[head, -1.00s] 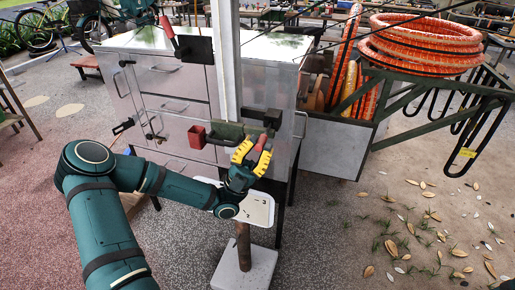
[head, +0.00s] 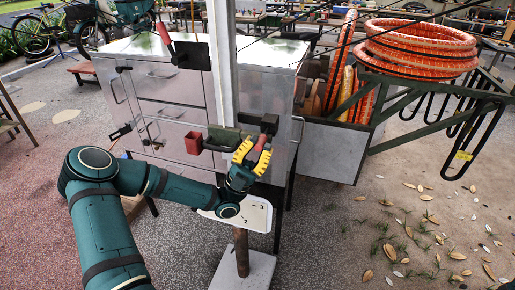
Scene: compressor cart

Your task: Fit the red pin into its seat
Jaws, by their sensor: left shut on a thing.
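My left gripper (head: 252,152), with yellow finger pads, is raised in front of the metal cabinet and shut on a narrow red piece, which looks like the red pin (head: 262,146). The fingers hide part of it. Just above its upper end is a dark block (head: 269,123) on the end of a dark green bracket (head: 223,136) by the pale post. I cannot tell whether the pin touches the block, and no seat opening shows clearly. A red open box (head: 194,143) sits at the bracket's left end. My right gripper is not in view.
A pale post (head: 221,70) stands before the cabinet (head: 160,85). Below the gripper, a white numbered plate (head: 258,215) sits on a brown stand with a grey base. Orange hose coils (head: 420,48) rest on a green frame at right. Floor at right is open, with scattered leaves.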

